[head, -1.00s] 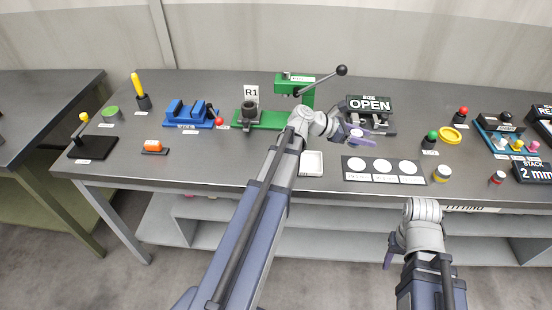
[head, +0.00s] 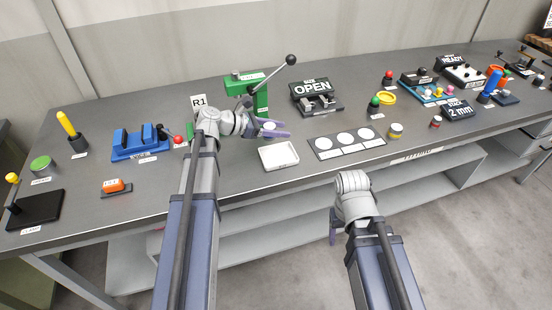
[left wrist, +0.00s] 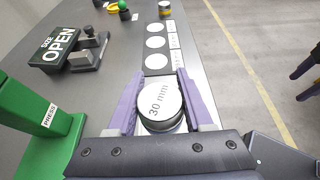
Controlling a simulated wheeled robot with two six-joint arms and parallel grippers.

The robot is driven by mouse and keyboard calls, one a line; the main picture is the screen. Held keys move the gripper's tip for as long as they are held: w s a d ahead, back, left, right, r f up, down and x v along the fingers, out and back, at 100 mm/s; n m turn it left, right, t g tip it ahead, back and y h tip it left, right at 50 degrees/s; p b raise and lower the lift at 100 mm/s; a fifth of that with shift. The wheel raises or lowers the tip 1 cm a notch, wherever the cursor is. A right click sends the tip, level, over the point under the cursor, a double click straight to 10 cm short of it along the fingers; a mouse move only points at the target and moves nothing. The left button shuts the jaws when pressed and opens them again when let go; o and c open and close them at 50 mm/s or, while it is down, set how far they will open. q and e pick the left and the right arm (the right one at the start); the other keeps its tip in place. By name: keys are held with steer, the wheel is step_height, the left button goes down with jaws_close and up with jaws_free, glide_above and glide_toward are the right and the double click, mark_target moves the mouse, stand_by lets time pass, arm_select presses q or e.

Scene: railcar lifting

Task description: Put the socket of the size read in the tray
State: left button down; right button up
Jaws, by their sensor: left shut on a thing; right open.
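My left gripper (head: 272,129) is shut on a round socket with a pale top (head: 268,125). In the left wrist view the socket (left wrist: 160,104) sits between the two purple fingers, and its top reads "30 mm". In the head view it appears just behind the white square tray (head: 279,155), held above the bench; the tray looks empty. The size gauge (head: 316,94), whose display reads "OPEN", stands to the right. My right gripper (head: 333,227) is open, low in front of the bench, and partly hidden by its own wrist.
A dark mat with three white circles (head: 345,142) lies right of the tray. A green press (head: 246,92) stands behind my left gripper. A blue vise (head: 140,142) is further left. Buttons, a yellow ring (head: 386,98) and small cylinders (head: 396,131) stand to the right.

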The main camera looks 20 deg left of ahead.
arm_select(q)
steer(key=shift+f+b, duration=4.95)
steer(key=shift+f, duration=0.05)
steer(key=shift+f, duration=0.2)
steer(key=shift+c, duration=1.5)
jaws_free()
steer(key=shift+r, duration=0.1)
steer(key=shift+r, duration=0.15)
steer(key=p+v, duration=0.4)
steer(key=v, duration=0.7)
steer(key=shift+s+a+r+p, duration=0.15)
steer(key=shift+s+a+p, duration=0.1)
steer(key=shift+a+p, duration=0.1)
